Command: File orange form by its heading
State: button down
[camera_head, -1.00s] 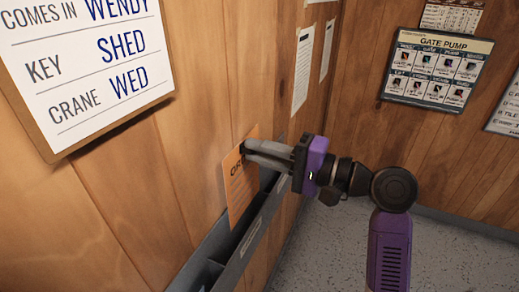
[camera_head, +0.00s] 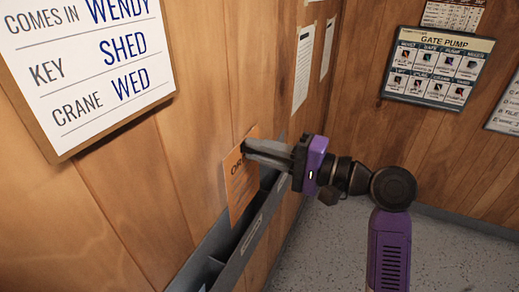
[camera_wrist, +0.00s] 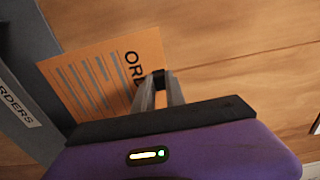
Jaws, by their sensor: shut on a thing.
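The orange form (camera_head: 238,188) is upright in my gripper (camera_head: 250,150), close to the wood wall. In the wrist view the form (camera_wrist: 90,80) shows a heading beginning "ORD", the rest hidden by the fingers (camera_wrist: 158,82), which are shut on its top edge. The grey wall file rack (camera_head: 228,228) is below the form. In the wrist view one rack label reads "ORDERS" (camera_wrist: 17,108), beside the form's lower end. The form's lower edge is at the rack's opening in the head view; I cannot tell how far inside it is.
A white board (camera_head: 85,65) with "WENDY", "SHED" and "WED" hangs on the left wall. A gate pump poster (camera_head: 438,68) and papers (camera_head: 303,70) hang on the walls. Grey floor (camera_head: 320,250) lies open to the right of the rack.

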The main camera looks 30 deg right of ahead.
aim_at(245, 188)
jog(key=shift+f, duration=0.1)
jog(key=shift+f+b, duration=0.75)
jog(key=shift+f, duration=0.65)
jog(key=shift+f, duration=0.15)
jog(key=shift+f+b, duration=0.85)
jog(key=shift+f, duration=0.55)
jog(key=shift+f+b, duration=0.8)
jog(key=shift+f, duration=0.7)
jog(key=shift+f+b, duration=0.9)
jog(key=shift+f, duration=0.65)
